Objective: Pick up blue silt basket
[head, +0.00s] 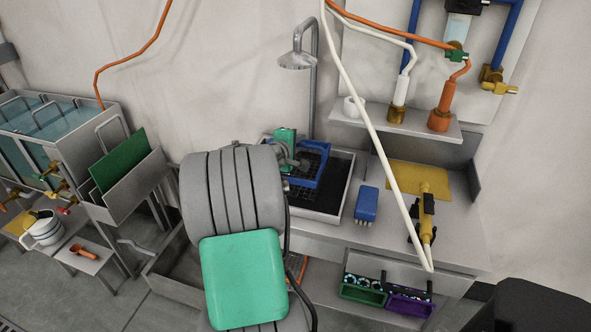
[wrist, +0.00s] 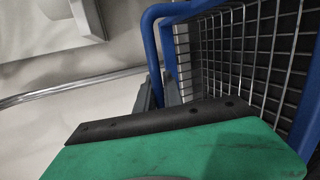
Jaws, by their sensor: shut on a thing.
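The blue silt basket (head: 318,160) has a blue frame and dark wire mesh. It is at the left part of the dark-floored sink (head: 349,178) in the head view, and I cannot tell whether it touches the sink floor. In the wrist view, its blue frame (wrist: 150,45) and grey wire mesh (wrist: 265,50) fill the right side. My gripper (head: 298,152) is at the basket's left rim and shut on it. My arm hides part of the sink and the basket's near left side.
A shower-type spout (head: 297,60) stands behind the sink. A blue block-like brush (head: 366,204) lies on the counter to the right, near a yellow mat (head: 405,176) and a yellow tool (head: 427,212). A white hose (head: 375,135) hangs across the counter's front.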

